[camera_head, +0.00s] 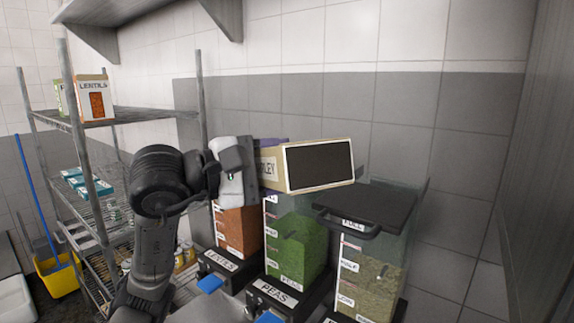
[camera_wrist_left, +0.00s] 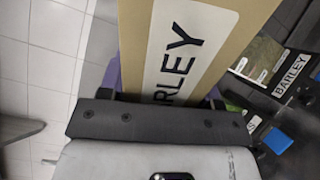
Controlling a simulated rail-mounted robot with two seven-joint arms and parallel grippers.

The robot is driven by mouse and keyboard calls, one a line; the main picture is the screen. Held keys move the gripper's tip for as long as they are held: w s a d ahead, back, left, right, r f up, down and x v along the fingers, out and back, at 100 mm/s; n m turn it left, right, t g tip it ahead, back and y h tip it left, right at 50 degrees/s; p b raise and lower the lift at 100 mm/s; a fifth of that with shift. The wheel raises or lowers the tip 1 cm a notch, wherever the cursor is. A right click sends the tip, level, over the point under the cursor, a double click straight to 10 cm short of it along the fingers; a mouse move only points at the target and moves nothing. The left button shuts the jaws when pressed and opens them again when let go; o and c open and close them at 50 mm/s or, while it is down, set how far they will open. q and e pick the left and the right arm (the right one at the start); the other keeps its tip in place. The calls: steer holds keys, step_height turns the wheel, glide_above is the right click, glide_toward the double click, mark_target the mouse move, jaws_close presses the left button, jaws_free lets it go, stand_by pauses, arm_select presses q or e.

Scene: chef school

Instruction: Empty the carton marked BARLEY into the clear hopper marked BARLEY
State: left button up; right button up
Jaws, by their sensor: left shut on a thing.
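The BARLEY carton (camera_head: 318,166) is held on its side in the air, its dark, cream-rimmed end facing right and toward me. I cannot tell whether that end is an open mouth. My left gripper (camera_head: 250,170) is shut on the carton's other end. In the left wrist view the carton (camera_wrist_left: 225,45) shows its lettering beyond the gripper's dark pad. The rightmost clear hopper (camera_head: 370,280) holds pale grain to around the HALF mark; a dark lid with a handle (camera_head: 375,207) lies across its top. A BARLEY label (camera_wrist_left: 292,80) shows on a hopper base in the wrist view. My right gripper is not in view.
Hoppers of PEAS (camera_head: 295,245) and LENTILS (camera_head: 238,228) stand to the left of the rightmost hopper, with blue tabs in front. A wire rack at left carries a LENTILS carton (camera_head: 95,100). A yellow bucket (camera_head: 58,280) stands on the floor. The tiled wall is close behind.

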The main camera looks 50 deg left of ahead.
arm_select(q)
steer(key=shift+s+d+f+n+b, duration=0.25)
steer(key=shift+s+f+n+b, duration=0.2)
steer(key=shift+s+d+f+n+b, duration=0.25)
steer(key=shift+s+f+n+b, duration=0.15)
steer(key=shift+f+n+b, duration=0.05)
steer(key=shift+s+d+f+n+b, duration=0.4)
steer(key=shift+s+f+n+b, duration=0.25)
steer(key=shift+n, duration=0.4)
steer(key=shift+s+d+f+n+b, duration=0.4)
steer(key=shift+s+f+n+b, duration=0.25)
steer(key=shift+n, duration=0.35)
steer(key=shift+s+d+f+n+b, duration=0.45)
steer(key=shift+f+n, duration=0.3)
steer(key=shift+n, duration=0.3)
steer(key=shift+a, duration=0.15)
